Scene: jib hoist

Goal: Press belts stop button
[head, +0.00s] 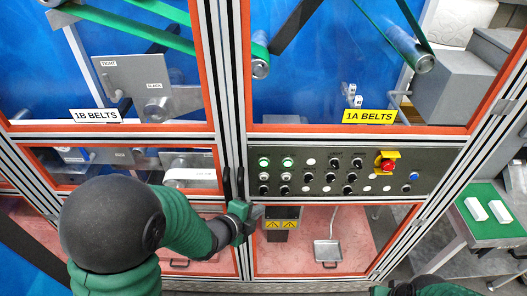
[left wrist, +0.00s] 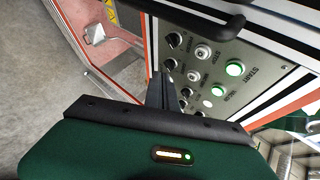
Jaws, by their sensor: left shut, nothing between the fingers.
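The control panel (head: 440,160) is a dark plate with rows of buttons and knobs. Two lit green buttons (head: 263,162) sit at its upper left, with pale buttons under them. In the left wrist view a green button (left wrist: 235,68) is beside the label START, and a white-capped button (left wrist: 203,52) is beside the label STOP. I cannot read which STOP belongs to the belts. My left gripper (head: 258,212) is shut and empty, just below the panel's lower left corner. Its fingers (left wrist: 160,90) cover part of the panel in the wrist view.
A red emergency knob on a yellow plate (head: 387,162) sits at the panel's right. Black door handles (head: 233,183) stand out left of the panel. Windows labelled 1B BELTS (head: 97,115) and 1A BELTS (head: 369,117) are above. A green-topped table (head: 480,228) stands at right.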

